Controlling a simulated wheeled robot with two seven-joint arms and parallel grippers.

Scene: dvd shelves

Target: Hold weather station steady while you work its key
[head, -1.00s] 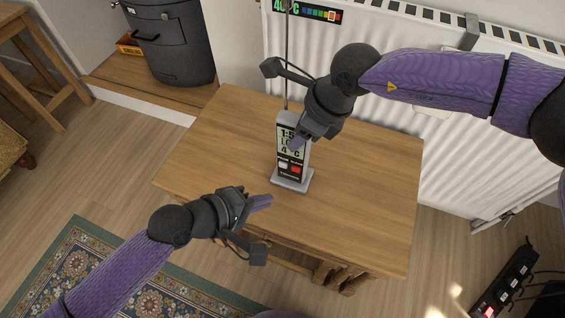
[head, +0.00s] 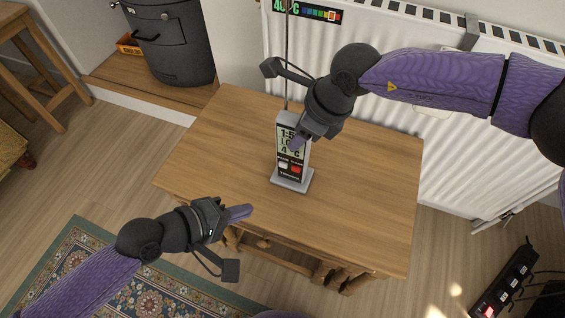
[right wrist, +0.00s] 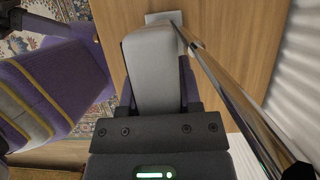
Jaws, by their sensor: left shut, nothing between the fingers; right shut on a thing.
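The weather station (head: 289,168) stands upright on the wooden table (head: 370,190), with its display, a white key (head: 283,164) and a red key (head: 296,169) facing front. A thin rod rises behind its top. My right gripper (head: 299,140) is shut on the upper part of the station, hiding part of its display. In the right wrist view the grey station body (right wrist: 155,70) sits between the fingers. My left gripper (head: 246,212) is shut and empty, in front of the table's near left edge, apart from the station.
A white radiator (head: 450,150) stands behind the table. A power strip (head: 507,283) lies at the lower right. The tabletop around the station is clear.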

